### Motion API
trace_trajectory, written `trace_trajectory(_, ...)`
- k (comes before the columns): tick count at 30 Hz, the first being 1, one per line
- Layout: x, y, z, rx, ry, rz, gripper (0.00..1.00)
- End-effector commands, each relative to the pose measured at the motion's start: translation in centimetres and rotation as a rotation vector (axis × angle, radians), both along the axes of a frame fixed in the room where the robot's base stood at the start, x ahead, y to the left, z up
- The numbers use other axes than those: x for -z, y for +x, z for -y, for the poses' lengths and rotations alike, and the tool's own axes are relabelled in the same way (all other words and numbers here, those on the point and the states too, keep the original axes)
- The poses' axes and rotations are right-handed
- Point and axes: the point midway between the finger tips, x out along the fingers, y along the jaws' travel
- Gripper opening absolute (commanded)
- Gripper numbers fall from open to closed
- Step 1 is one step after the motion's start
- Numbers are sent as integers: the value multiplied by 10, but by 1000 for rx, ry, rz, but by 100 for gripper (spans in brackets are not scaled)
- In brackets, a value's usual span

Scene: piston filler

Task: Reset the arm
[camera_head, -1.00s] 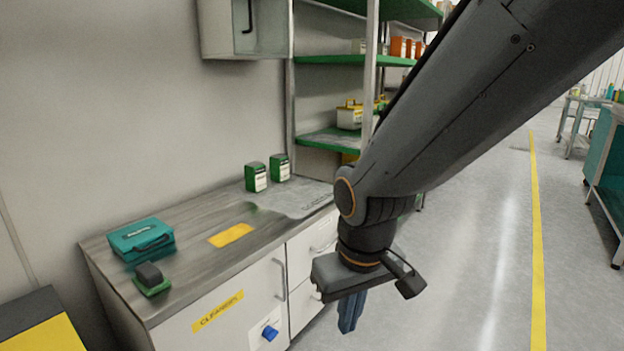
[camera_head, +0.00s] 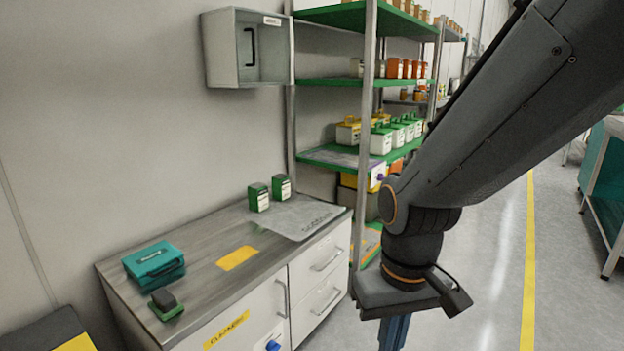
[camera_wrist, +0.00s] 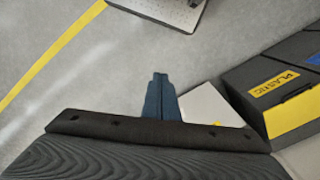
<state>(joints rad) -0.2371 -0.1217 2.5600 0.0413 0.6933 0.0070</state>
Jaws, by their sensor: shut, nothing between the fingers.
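My arm reaches in from the upper right in the head view. My gripper (camera_head: 394,332) points down in front of the floor, to the right of the cabinet. Its blue fingers are together with nothing between them; the tips are cut off by the lower edge of that view. In the wrist view my gripper (camera_wrist: 160,82) shows as closed blue fingers above bare grey floor.
A workbench (camera_head: 215,240) stands at left with a teal case (camera_head: 154,266), a small dark block on green (camera_head: 166,304) and two green-and-white boxes. Green shelving (camera_head: 345,158) stands behind. In the wrist view, a bin labelled PLASTIC (camera_wrist: 270,90) is at right. Open floor lies right.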

Motion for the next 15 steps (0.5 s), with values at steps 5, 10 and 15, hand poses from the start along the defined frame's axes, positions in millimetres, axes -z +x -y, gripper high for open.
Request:
trace_trajectory(5,-39,-5,26,77,-9,-3,0)
trace_trajectory(10,-65,-9,50,143,-16,-6,0)
trace_trajectory(15,-81,-12,66,188,-21,-7,0)
